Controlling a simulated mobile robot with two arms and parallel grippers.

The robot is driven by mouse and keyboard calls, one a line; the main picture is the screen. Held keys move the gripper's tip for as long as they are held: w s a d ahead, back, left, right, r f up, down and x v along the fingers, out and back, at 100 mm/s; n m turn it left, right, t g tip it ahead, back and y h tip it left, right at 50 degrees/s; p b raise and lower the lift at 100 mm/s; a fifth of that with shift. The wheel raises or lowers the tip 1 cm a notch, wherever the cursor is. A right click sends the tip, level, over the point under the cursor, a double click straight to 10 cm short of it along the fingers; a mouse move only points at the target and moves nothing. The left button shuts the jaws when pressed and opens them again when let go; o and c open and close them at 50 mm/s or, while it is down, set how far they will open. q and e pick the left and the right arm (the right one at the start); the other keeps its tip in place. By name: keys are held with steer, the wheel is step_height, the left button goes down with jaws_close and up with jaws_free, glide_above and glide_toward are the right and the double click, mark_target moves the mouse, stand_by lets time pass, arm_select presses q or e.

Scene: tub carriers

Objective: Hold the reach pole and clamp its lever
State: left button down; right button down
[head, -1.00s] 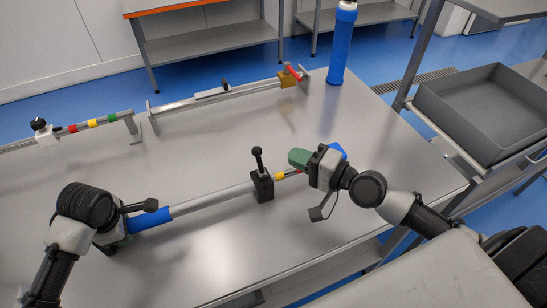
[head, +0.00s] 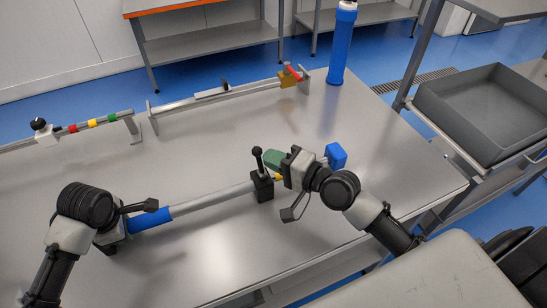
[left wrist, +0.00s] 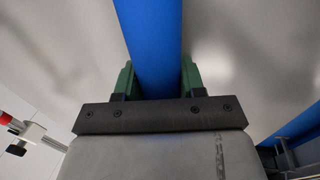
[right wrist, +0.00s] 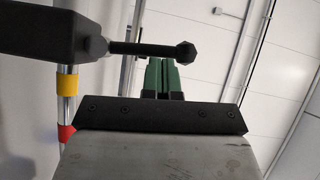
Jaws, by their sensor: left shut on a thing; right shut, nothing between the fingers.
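The reach pole (head: 212,198) lies across the table with a blue grip (head: 150,221) at its left end. A black clamp block (head: 262,188) sits on it, with the black, round-tipped lever (head: 257,158) standing up. My left gripper (left wrist: 157,78) is shut around the blue grip, with a green finger on each side. My right gripper (head: 269,159) is shut and empty, its green fingertips close to the right of the lever. In the right wrist view the lever (right wrist: 148,48) crosses just ahead of the closed fingers; contact is unclear.
A blue block (head: 336,155) is at the pole's far end. A pole with coloured bands (head: 92,122) and a grey bar (head: 215,94) lie behind. A blue cylinder (head: 340,48) stands at the back right. A grey tray (head: 465,130) is at the right. The table's middle is clear.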

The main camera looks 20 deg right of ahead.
steer(key=shift+a+r+n, duration=0.1)
steer(key=shift+a+n, duration=0.15)
steer(key=shift+n, duration=0.05)
steer(key=shift+a+h, duration=0.2)
steer(key=shift+h, duration=0.1)
steer(key=shift+a+r+n+g+h, duration=0.15)
steer(key=shift+a+n+g+h, duration=0.55)
steer(key=shift+n, duration=0.4)
steer(key=shift+a+f+n+g+h, duration=0.25)
steer(key=shift+a+n+g+h, duration=0.15)
steer(key=shift+a+n+h, duration=0.65)
steer(key=a+f+n+h, duration=0.1)
steer(key=n+h, duration=0.1)
steer(key=a+f+n+h, duration=0.1)
steer(key=a+n+h, duration=0.1)
steer(key=shift+a+f+g, duration=0.25)
steer(key=shift+f+g, duration=0.15)
steer(key=shift+f, duration=0.15)
